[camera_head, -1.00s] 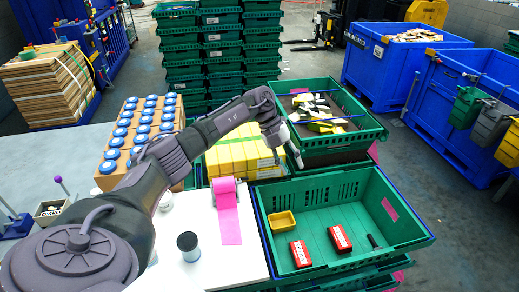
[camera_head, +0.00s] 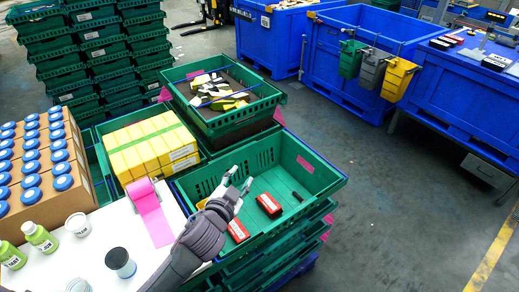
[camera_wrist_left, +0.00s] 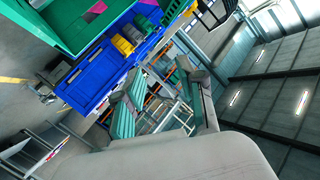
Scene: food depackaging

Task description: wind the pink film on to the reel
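The pink film lies on the white tabletop (camera_head: 98,250). One end is a wound roll (camera_head: 143,190), and a flat strip (camera_head: 157,224) runs from it towards the front edge. The reel under the roll is mostly hidden by the film. My left gripper (camera_head: 238,179) is over the near green crate, to the right of the film and apart from it. Its fingers are spread with nothing between them. In the left wrist view its two teal finger pads (camera_wrist_left: 158,100) stand apart, and no film shows there. My right gripper is not in view.
The near green crate (camera_head: 318,168) holds two red packs (camera_head: 268,204) and a yellow tray (camera_head: 203,203), partly hidden. A dark-topped jar (camera_head: 120,262) and white-capped bottles (camera_head: 40,238) stand on the tabletop. Yellow boxes (camera_head: 150,146) sit behind the film. Floor at right is clear.

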